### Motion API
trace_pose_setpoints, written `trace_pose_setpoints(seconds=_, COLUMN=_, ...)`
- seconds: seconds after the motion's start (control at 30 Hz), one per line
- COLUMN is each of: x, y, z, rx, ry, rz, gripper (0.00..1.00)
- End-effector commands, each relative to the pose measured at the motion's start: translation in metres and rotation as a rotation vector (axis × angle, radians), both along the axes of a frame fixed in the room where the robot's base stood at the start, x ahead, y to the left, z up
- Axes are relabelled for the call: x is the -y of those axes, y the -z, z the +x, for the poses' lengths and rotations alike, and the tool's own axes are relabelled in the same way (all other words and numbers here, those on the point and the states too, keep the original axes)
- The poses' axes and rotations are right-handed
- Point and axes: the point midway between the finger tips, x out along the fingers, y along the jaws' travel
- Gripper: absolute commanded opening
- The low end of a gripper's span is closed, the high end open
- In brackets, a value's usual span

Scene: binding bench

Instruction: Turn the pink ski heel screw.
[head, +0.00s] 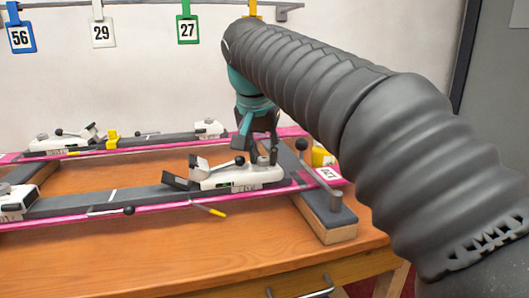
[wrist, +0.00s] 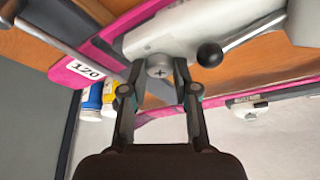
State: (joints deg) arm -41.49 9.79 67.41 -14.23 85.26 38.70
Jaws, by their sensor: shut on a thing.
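The near pink ski (head: 150,206) lies along the bench with a white binding heel (head: 242,178) on it. In the wrist view, the heel housing (wrist: 205,25) carries a grey screw (wrist: 159,67) with a cross slot. My gripper (wrist: 159,72) has one finger on each side of the screw head and is shut on it. In the head view, my gripper (head: 262,152) reaches down to the right end of the heel, and the screw is mostly hidden there. A lever with a black ball (wrist: 209,54) sticks out beside the right finger.
A second pink ski (head: 75,152) with white bindings lies behind. Numbered tags (head: 102,33) hang from a wall rail. The wooden bench front (head: 170,255) is clear.

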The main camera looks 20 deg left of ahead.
Motion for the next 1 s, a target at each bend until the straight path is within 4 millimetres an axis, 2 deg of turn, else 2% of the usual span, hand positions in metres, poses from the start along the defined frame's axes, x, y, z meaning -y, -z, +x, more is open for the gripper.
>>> trace_pose_setpoints(seconds=0.27, x=-0.001, y=0.000, z=0.000, rx=-0.002, ry=-0.001, rz=0.000, gripper=0.00)
trace_pose_setpoints(seconds=0.3, x=-0.001, y=0.000, z=0.000, rx=-0.002, ry=-0.001, rz=0.000, gripper=0.34)
trace_pose_setpoints(seconds=0.4, x=0.000, y=0.000, z=0.000, rx=-0.002, ry=-0.001, rz=0.000, gripper=0.54)
trace_pose_setpoints(seconds=0.77, x=0.000, y=-0.003, z=-0.001, rx=0.000, ry=0.000, rz=0.001, gripper=0.54)
trace_pose_setpoints(seconds=0.87, x=0.000, y=-0.012, z=-0.004, rx=0.001, ry=-0.001, rz=0.002, gripper=0.54)
trace_pose_setpoints(seconds=1.0, x=0.000, y=-0.034, z=-0.013, rx=0.002, ry=-0.001, rz=0.003, gripper=0.54)
